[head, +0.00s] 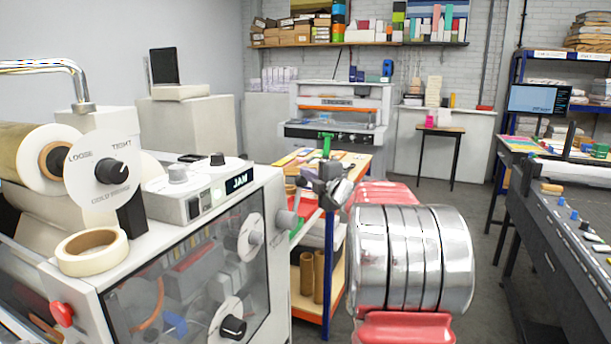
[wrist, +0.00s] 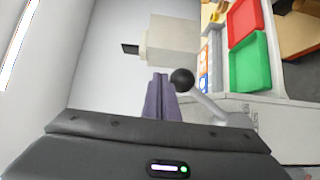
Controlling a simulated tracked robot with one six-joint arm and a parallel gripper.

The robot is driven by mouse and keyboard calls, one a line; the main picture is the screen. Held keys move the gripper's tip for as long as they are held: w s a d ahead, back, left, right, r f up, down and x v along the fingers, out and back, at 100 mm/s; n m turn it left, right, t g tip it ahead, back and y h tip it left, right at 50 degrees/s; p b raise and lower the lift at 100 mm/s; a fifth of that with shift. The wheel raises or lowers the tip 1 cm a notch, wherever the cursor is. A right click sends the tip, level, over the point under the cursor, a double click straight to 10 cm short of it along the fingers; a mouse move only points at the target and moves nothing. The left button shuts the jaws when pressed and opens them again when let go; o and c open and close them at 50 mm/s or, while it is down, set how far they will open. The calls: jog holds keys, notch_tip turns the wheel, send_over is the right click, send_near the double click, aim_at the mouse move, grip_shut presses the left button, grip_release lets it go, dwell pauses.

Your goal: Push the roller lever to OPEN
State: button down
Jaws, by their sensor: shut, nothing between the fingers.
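The roller lever shows in the wrist view as a silver stem with a black ball knob (wrist: 182,80). The ball is just right of my gripper's fingertips (wrist: 160,78), which are closed together and empty. I cannot tell whether ball and fingers touch. In the head view my gripper (head: 328,188) is off the right end of the white laminating machine (head: 210,215), small and partly behind my own arm. The lever does not stand out clearly there. No OPEN marking is readable. The machine's small display (head: 239,181) reads JAM.
A tape roll (head: 92,250) and several knobs sit on the machine, with a red button (head: 62,313) at its front corner. A worktable (head: 330,166) stands behind my gripper. The wrist view shows a red bin (wrist: 244,22) and a green bin (wrist: 258,74) at right.

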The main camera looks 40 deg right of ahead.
dwell(0.3)
jog(key=s+a+r, duration=0.1)
jog(key=s+r, duration=0.7)
jog(key=s, duration=0.2)
jog(key=shift+r, duration=0.25)
dwell(0.5)
